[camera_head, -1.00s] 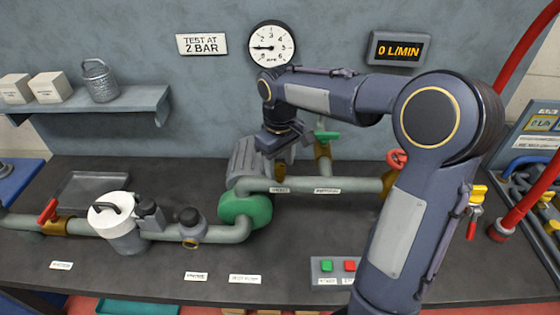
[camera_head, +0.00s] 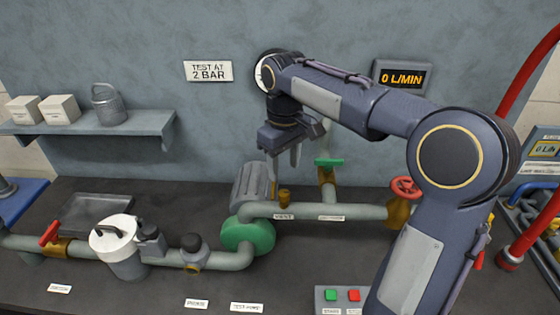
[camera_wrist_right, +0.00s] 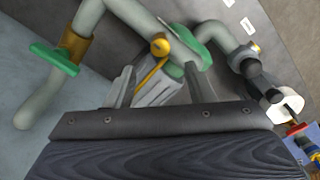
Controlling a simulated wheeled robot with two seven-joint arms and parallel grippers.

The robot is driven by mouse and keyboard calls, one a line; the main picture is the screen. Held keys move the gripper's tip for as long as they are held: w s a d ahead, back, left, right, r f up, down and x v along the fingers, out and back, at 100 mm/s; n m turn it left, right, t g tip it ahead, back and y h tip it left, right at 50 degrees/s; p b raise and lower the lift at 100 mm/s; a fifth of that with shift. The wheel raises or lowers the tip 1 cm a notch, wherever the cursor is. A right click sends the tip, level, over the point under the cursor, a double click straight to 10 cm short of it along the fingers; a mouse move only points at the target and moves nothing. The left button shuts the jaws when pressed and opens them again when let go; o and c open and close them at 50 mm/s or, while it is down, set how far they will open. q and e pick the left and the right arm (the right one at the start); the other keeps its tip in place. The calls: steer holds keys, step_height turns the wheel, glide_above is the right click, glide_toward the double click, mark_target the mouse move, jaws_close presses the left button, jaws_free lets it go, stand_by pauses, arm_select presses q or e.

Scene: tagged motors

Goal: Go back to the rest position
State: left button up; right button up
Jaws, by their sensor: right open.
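My right gripper (camera_head: 284,165) is open and empty, pointing down above the pipework near the wall. Its two fingers also show apart in the right wrist view (camera_wrist_right: 160,80), with nothing between them. Below it are the green pump (camera_head: 247,236) with its grey ribbed motor (camera_head: 249,186) and a small brass fitting (camera_head: 284,197). The gripper is clear of them in the head view. My right arm hides most of the round gauge (camera_head: 261,76). My left gripper is not in view.
A green-handled valve (camera_head: 328,163) and a red handwheel (camera_head: 406,187) stand on the pipes to the right. A white-lidded strainer (camera_head: 115,232) is at left. The wall shelf (camera_head: 140,127) holds two boxes and a can. A display (camera_head: 402,76) reads 0 L/MIN.

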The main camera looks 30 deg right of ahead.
steer(key=s+a+f+m+t+y, duration=0.2)
steer(key=s+a+f, duration=0.1)
steer(key=s, duration=0.8)
steer(key=s+a+f+m+t+y, duration=0.1)
steer(key=s+a+f+m+t, duration=0.1)
steer(key=s, duration=0.8)
step_height(320, 180, down, 3)
steer(key=shift+s+a+r+m+t+y, duration=0.1)
steer(key=shift+s+a+m+t+y, duration=0.25)
steer(key=shift+a+t, duration=0.6)
steer(key=shift+a, duration=0.1)
stand_by(1.1)
